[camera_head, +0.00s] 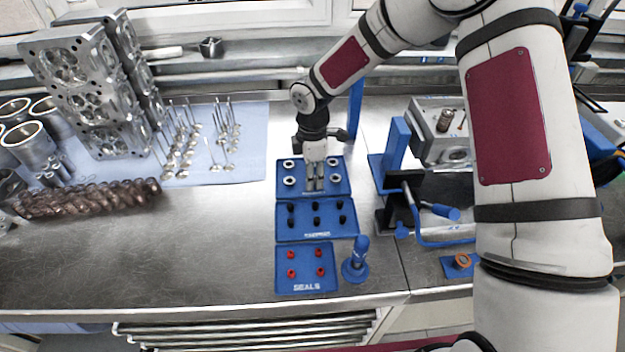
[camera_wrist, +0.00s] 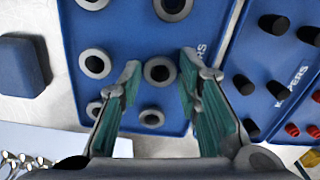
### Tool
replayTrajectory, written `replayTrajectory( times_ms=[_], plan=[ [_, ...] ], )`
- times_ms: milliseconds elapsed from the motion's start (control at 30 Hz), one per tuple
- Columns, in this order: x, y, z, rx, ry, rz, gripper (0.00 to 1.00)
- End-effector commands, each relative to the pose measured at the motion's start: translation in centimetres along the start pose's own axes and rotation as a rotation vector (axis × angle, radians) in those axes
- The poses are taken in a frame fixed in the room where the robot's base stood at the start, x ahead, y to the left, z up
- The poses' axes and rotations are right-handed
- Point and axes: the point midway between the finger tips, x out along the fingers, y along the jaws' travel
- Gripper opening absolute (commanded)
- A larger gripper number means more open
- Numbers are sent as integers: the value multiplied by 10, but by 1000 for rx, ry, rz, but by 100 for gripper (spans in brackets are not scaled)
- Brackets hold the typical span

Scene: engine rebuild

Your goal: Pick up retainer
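The retainers are small pale grey rings with dark centres on a blue tray (camera_head: 285,193) at the back of the bench. In the wrist view my gripper (camera_wrist: 161,62) is open, with green-padded fingers. One retainer (camera_wrist: 160,71) shows between the fingertips, with no visible contact. Another retainer (camera_wrist: 152,118) lies between the fingers closer to the palm. The exact fingertip height is unclear.
In front stand a keepers tray (camera_head: 285,233) with black pieces and a seals tray (camera_head: 300,287) with red pieces. A blue upright tool (camera_head: 356,260) stands right of them. A blue fixture (camera_head: 395,145) stands close on the right.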

Motion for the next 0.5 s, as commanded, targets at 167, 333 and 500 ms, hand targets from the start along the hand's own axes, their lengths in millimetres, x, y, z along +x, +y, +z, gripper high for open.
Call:
replayTrajectory(
  times_ms=[167, 333, 500],
  plan=[
    [0, 0, 0, 0, 0, 0, 9],
    [0, 0, 0, 0, 0, 0, 9],
    [-3, 0, 0, 1, 0, 0, 9]
  ],
)
